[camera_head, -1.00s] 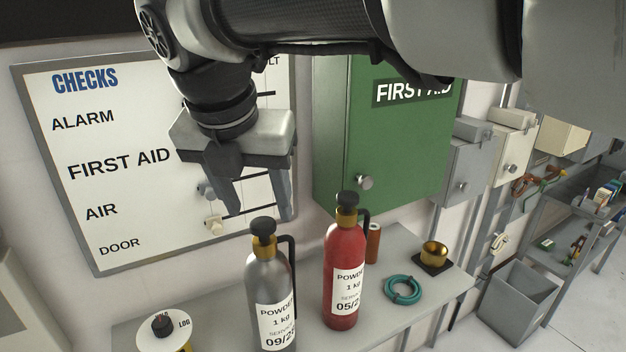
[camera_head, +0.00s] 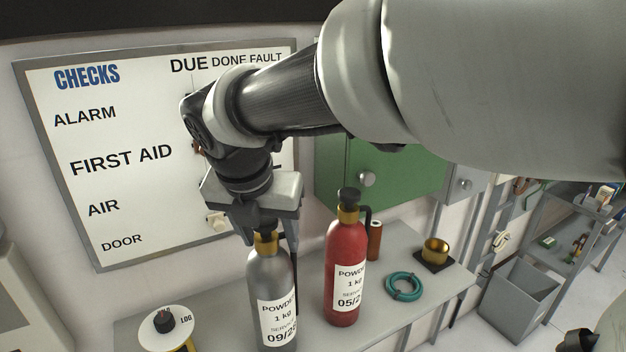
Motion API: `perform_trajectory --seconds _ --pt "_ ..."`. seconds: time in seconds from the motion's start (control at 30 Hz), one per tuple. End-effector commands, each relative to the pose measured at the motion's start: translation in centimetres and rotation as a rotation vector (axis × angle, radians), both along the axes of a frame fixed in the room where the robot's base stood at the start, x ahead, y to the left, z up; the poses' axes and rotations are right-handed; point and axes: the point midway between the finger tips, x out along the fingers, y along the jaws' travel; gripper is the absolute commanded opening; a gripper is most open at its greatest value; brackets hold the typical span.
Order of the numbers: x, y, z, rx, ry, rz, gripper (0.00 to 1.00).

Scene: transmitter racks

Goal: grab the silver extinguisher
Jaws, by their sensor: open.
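The silver extinguisher (camera_head: 268,281) stands upright on the grey shelf, with a brass neck, a dark top and a white label reading POWDER 1 kg. My gripper (camera_head: 270,235) is open and pointing down at the extinguisher's top, with a finger visible on the right by the black handle. The gripper body and wrist hide part of the dark top. I cannot tell whether the fingers touch it.
A red extinguisher (camera_head: 346,268) stands close on the right. Beyond it are a teal cable coil (camera_head: 404,286), an orange-brown cylinder (camera_head: 375,240) and a brass cup (camera_head: 435,251). A round LOG item (camera_head: 166,326) sits left. A whiteboard (camera_head: 120,190) and green cabinet (camera_head: 400,185) are behind.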

Motion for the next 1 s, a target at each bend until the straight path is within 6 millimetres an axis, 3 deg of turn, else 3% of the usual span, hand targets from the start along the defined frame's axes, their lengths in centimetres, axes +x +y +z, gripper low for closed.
perform_trajectory --seconds 0.07,0.37,1.0 --pt "0.0 0.0 0.02 0.0 0.0 0.0 0.5" --pt "-0.05 0.0 0.01 0.0 0.001 0.0 0.0" --pt "-0.21 0.0 -0.17 -0.001 0.007 -0.002 0.0"
